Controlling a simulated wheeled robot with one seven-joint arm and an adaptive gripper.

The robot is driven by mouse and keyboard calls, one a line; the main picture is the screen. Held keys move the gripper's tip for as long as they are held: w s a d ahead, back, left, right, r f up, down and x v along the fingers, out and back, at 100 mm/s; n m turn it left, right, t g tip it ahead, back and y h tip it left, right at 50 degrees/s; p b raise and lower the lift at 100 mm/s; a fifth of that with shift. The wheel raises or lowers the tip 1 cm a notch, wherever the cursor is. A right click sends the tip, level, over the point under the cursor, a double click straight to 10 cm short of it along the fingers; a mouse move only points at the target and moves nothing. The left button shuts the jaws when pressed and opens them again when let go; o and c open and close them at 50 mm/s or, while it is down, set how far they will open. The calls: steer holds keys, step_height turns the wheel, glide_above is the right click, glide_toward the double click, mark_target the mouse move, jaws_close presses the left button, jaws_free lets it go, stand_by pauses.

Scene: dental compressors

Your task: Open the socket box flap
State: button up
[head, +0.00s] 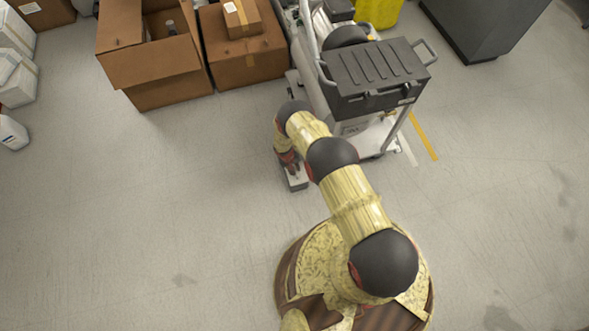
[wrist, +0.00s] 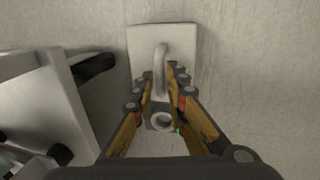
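The socket box is a pale, square-cornered box (wrist: 182,38) below my gripper in the wrist view. In the head view it is a small grey box (head: 297,183) on the floor, partly covered by my gripper (head: 289,162). A grey curved bar (wrist: 161,58) with a round ring (wrist: 161,121) at its near end stands out over the box. My gripper (wrist: 160,80) has its two fingers apart, one on each side of the bar. I cannot tell whether the fingers touch it. The flap cannot be made out separately from the box.
A wheeled compressor cart with a dark ribbed top (head: 372,70) stands just right of and behind my gripper. Cardboard boxes (head: 150,65) stand at the back left. A white jug (head: 12,132) is at the far left.

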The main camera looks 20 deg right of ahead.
jaws_close()
stand_by(0.3)
